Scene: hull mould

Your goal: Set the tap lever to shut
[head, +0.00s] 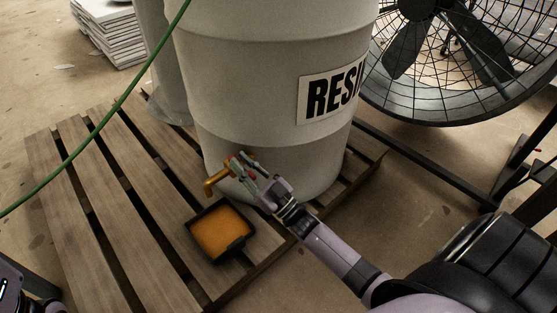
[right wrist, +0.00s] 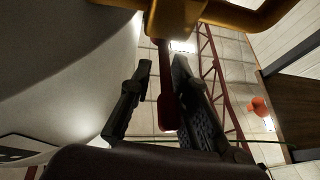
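A brass tap (head: 214,183) sticks out from the foot of a big pale drum (head: 270,105) with a black-on-white label. In the right wrist view the tap's brass body (right wrist: 178,14) is at the top, and its red lever (right wrist: 168,92) runs down from it between my fingers. My right gripper (head: 250,165) is at the tap. In the right wrist view its fingers (right wrist: 160,85) are open, one on each side of the lever. The right-hand finger looks close to the lever; I cannot tell whether it touches. My left gripper is not in view.
A black tray (head: 246,243) holding orange liquid stands on the wooden pallet (head: 110,210) below the tap. A large fan (head: 460,100) stands at the right. A green hose or cable (head: 110,115) crosses the left. Stacked white slabs (head: 108,32) lie at the back left.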

